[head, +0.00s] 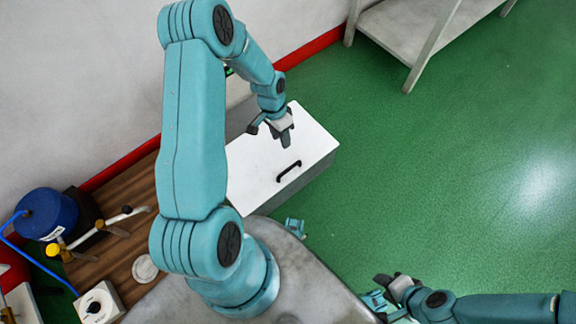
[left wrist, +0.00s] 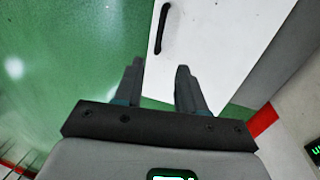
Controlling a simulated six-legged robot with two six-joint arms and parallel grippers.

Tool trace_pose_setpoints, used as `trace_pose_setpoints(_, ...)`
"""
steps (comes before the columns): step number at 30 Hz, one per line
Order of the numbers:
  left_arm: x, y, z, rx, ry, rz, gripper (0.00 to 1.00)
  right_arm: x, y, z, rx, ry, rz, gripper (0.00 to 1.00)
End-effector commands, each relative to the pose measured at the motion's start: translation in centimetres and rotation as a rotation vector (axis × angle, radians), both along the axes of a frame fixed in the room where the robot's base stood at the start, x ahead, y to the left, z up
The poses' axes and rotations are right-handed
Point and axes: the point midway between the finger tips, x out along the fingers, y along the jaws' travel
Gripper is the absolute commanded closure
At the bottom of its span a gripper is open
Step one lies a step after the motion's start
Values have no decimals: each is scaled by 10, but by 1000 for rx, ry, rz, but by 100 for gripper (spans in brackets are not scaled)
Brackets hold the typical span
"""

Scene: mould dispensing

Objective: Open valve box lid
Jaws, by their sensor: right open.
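The valve box (head: 322,172) is a low box with a flat white lid (head: 250,165) that lies closed on top. A black bar handle (head: 289,171) is fixed near the lid's right edge. My left gripper (head: 276,138) is over the lid, up and to the left of the handle, and touches nothing that I can see. In the left wrist view its two fingers (left wrist: 158,68) are apart and empty, with the handle (left wrist: 161,29) beyond them on the white lid (left wrist: 225,40). My right gripper (head: 380,288) is open and empty at the lower right, away from the box.
A wooden bench (head: 125,252) at the left carries a blue cylinder (head: 47,213), a pipe with a white lever, and a white box with a black knob (head: 98,303). A wall stands behind the valve box. A grey shelf (head: 405,30) stands at the top. Green floor right of the box is clear.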

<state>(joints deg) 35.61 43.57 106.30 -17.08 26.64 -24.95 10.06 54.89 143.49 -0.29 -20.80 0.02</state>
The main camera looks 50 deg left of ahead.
Motion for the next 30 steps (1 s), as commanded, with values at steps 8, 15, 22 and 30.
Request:
trace_pose_setpoints(8,-5,-14,-47,-1,6,-6,60,0,0,-19,0,-1,-1,57)
trace_pose_setpoints(15,-6,-28,-104,-1,5,-7,60,3,-4,-39,-2,-6,-15,57)
trace_pose_setpoints(22,-5,-35,-145,1,2,-5,60,7,-7,-52,-5,-13,-28,57)
trace_pose_setpoints(30,-3,-37,-159,1,1,-3,60,8,-8,-55,-6,-15,-33,57)
